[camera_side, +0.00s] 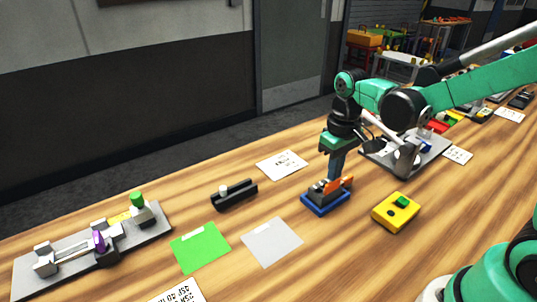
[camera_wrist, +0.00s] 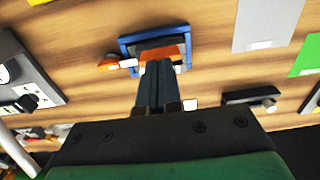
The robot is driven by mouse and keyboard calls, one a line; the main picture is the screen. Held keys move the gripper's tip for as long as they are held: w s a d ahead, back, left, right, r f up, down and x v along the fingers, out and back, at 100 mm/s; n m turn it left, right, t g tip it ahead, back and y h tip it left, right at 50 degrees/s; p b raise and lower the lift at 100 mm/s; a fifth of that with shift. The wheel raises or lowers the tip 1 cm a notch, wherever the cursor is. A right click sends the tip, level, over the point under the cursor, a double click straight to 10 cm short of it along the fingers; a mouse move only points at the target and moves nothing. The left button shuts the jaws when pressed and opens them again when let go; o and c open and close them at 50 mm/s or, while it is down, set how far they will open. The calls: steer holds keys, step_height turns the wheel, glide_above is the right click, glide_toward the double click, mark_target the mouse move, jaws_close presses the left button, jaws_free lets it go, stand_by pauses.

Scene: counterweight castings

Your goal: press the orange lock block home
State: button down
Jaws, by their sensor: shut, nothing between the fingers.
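The orange lock block (camera_side: 345,182) sits at the top of a small dark casting on a blue base (camera_side: 325,206) in the side view. In the wrist view the orange block (camera_wrist: 163,52) lies across the casting inside the blue base (camera_wrist: 124,45). My gripper (camera_side: 334,178) is above the casting, pointing down, with its fingers together. In the wrist view the shut fingertips (camera_wrist: 159,66) are at the edge of the orange block. I cannot tell whether they touch it. The fingers hide part of the casting.
A yellow box with a green button (camera_side: 396,211) stands to the right of the blue base. A grey sheet (camera_side: 272,242) and a green sheet (camera_side: 200,247) lie to the left. A black bar-shaped part (camera_side: 234,195) and a grey fixture plate (camera_side: 140,238) are farther left.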

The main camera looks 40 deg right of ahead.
steer(key=shift+f, duration=0.75)
steer(key=shift+r, duration=0.15)
steer(key=shift+r, duration=3.4)
steer(key=shift+s+a+r+t, duration=0.1)
steer(key=shift+s+a+t, duration=0.55)
steer(key=shift+t, duration=0.55)
steer(key=shift+s+a+r+t, duration=0.1)
steer(key=shift+s+a+t, duration=0.35)
steer(key=shift+s+t, duration=0.55)
steer(key=shift+s+a+r+t, duration=0.1)
steer(key=shift+s+a+t, duration=0.4)
steer(key=shift+t, duration=0.9)
